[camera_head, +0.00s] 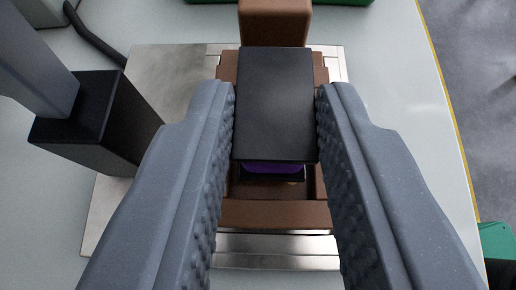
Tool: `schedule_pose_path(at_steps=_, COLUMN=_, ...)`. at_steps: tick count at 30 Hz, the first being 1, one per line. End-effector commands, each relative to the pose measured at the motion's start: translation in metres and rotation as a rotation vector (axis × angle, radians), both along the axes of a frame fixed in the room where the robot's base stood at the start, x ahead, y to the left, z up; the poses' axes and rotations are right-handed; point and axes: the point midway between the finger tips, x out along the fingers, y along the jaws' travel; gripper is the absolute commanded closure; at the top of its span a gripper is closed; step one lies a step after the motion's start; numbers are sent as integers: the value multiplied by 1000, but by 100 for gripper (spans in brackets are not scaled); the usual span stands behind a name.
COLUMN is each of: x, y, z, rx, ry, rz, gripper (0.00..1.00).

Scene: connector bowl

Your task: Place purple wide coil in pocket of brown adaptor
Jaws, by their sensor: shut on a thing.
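My gripper (277,98) is shut on the purple wide coil (272,168), with one ribbed grey finger along each side. The coil shows a flat black top, and a strip of purple shows below its near edge. The brown adaptor (274,214) lies under and around the coil, with its near wall and parts of its sides in view. The coil sits over the adaptor's pocket. The black top hides most of the pocket, so I cannot tell whether the coil is inside it or just above.
The adaptor rests on a silver metal plate (160,80) on a pale table (400,60). A taller brown block (275,22) stands at the adaptor's far end. A black block with a grey part (92,118) stands at left. The table's edge runs down the right.

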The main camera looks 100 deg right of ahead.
Motion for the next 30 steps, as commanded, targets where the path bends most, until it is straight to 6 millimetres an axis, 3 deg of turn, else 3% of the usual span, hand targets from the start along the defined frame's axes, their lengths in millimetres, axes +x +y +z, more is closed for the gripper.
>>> schedule_pose_path(at_steps=7, x=0, y=0, z=-5, rx=1, ry=-1, rz=1, gripper=98)
schedule_pose_path(at_steps=8, x=0, y=0, z=-5, rx=1, ry=-1, rz=1, gripper=67)
schedule_pose_path(at_steps=9, x=0, y=0, z=-5, rx=1, ry=-1, rz=1, gripper=56)
schedule_pose_path(at_steps=10, x=0, y=0, z=-5, rx=1, ry=-1, rz=1, gripper=54)
schedule_pose_path(at_steps=22, x=2, y=7, z=-1, rx=1, ry=-1, rz=1, gripper=54)
schedule_pose_path(at_steps=30, x=13, y=49, z=23, rx=0, ry=-3, rz=4, gripper=54)
